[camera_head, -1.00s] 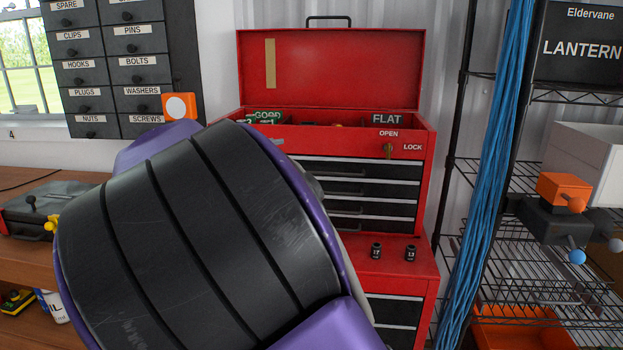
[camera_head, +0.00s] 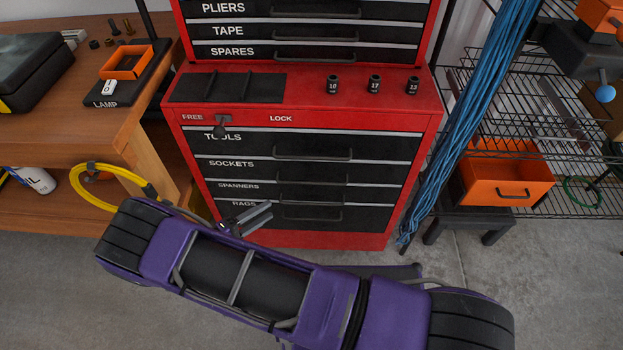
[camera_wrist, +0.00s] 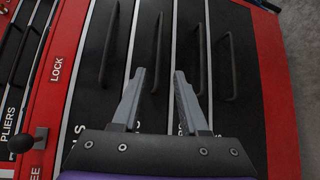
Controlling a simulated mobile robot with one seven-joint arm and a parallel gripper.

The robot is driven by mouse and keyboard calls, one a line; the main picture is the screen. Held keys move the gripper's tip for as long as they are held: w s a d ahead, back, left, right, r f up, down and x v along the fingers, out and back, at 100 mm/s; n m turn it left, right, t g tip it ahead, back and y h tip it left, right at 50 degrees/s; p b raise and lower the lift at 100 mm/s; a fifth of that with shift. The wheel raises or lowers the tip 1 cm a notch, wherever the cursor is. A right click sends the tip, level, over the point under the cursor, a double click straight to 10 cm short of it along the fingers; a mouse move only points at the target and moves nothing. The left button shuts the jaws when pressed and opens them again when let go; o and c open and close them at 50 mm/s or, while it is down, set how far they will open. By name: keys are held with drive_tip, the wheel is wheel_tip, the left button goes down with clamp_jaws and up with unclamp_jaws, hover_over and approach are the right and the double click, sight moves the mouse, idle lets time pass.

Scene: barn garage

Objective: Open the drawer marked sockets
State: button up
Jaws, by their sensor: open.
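The drawer marked SOCKETS (camera_head: 260,172) is the second one down in the lower red chest and is shut. Its dark bar handle (camera_head: 318,180) shows in the head view, and the same handle (camera_wrist: 157,50) runs lengthwise in the turned wrist view. My gripper (camera_head: 268,210) is open and empty in front of the chest's lower left part. In the wrist view my gripper (camera_wrist: 160,74) has its fingertips on either side of the sockets handle's line. I cannot tell the remaining depth; no contact shows. The latch lever (camera_head: 219,127) sits at the FREE end of its slot.
Shut drawers TOOLS (camera_head: 240,142), SPANNERS (camera_head: 260,191) and RAGS (camera_head: 265,212) adjoin it. Several small sockets (camera_head: 375,84) stand on the chest's ledge. A wooden bench (camera_head: 120,125) with a yellow hose (camera_head: 80,190) is left; blue cables (camera_head: 470,100) hang right.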

sight(309, 184)
drive_tip(key=x, duration=1.7)
drive_tip(key=shift+w, duration=0.15)
clamp_jaws()
drive_tip(key=shift+p, duration=0.3)
idle(0.5)
